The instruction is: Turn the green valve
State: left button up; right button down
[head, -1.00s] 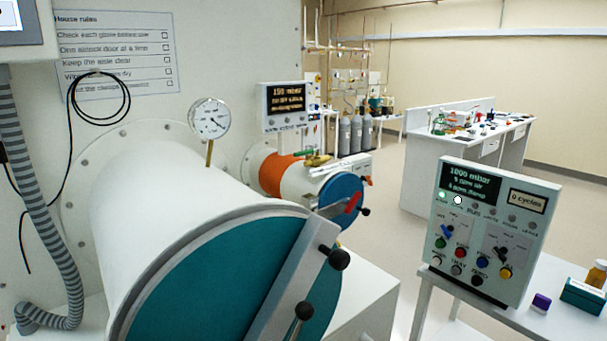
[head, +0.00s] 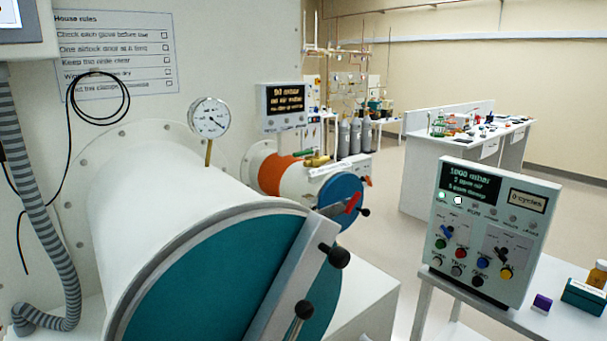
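The green valve handle (head: 308,153) sits on a brass valve body (head: 317,160) on top of the small white airlock with an orange band (head: 284,174), in the middle of the head view. The handle is small and seen partly end-on, so its exact angle is hard to tell. A black display (head: 286,98) with yellow text stands above that airlock; its text is blurred. Neither of my grippers is in the head view, so their positions and states are hidden.
A large white airlock with a teal door (head: 215,275) and black knobs fills the foreground, with a pressure gauge (head: 209,118) on top. A control panel (head: 487,230) stands on a white table at right. Open floor (head: 385,215) lies between the airlocks and the far bench.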

aim_at(317, 150)
jog(key=i+l+u, duration=0.3)
jog(key=i+l, duration=0.45)
jog(key=l, duration=0.1)
